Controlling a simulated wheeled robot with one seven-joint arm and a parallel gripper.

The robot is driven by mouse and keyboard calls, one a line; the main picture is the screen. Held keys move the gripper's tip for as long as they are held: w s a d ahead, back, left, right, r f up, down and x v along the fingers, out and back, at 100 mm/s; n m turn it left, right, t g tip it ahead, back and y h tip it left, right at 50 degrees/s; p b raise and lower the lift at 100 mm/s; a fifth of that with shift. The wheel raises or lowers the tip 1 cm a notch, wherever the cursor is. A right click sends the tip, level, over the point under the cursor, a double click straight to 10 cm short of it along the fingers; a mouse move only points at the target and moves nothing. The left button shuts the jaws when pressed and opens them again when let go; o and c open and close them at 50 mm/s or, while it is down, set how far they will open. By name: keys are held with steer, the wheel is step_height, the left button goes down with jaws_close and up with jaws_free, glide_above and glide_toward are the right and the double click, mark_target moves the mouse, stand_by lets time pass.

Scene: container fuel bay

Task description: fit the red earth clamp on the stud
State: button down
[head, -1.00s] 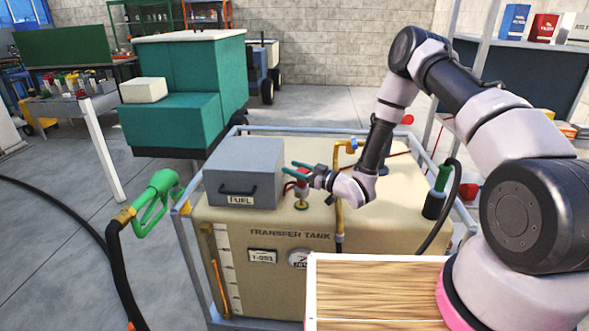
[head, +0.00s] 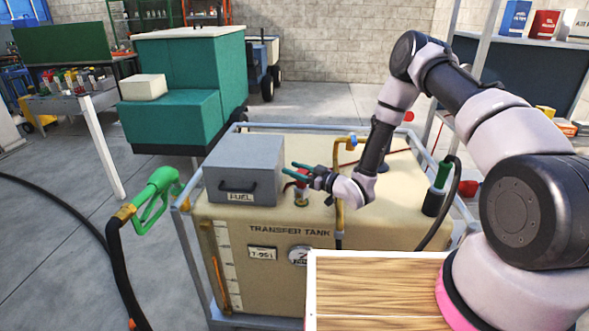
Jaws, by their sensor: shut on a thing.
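The transfer tank (head: 285,267) stands in a grey frame in front of me. The stud (head: 301,200), on a small brassy base, rises from the tank top just right of the grey FUEL box. The red earth clamp (head: 303,184) is small and partly hidden by my gripper's fingers. My gripper (head: 296,170) reaches in from the right, with teal fingertips pointing left, and is shut on the clamp. The clamp is at the stud's upper end; I cannot tell whether it is seated on it or just above.
The FUEL box (head: 243,170) stands close left of my fingertips. A green nozzle (head: 155,195) hangs at the left of the frame. A wooden-topped surface (head: 375,290) is in front.

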steer(key=shift+f, duration=0.7)
stand_by(0.8)
steer(key=shift+c, duration=1)
jaws_free()
step_height(320, 180, up, 10)
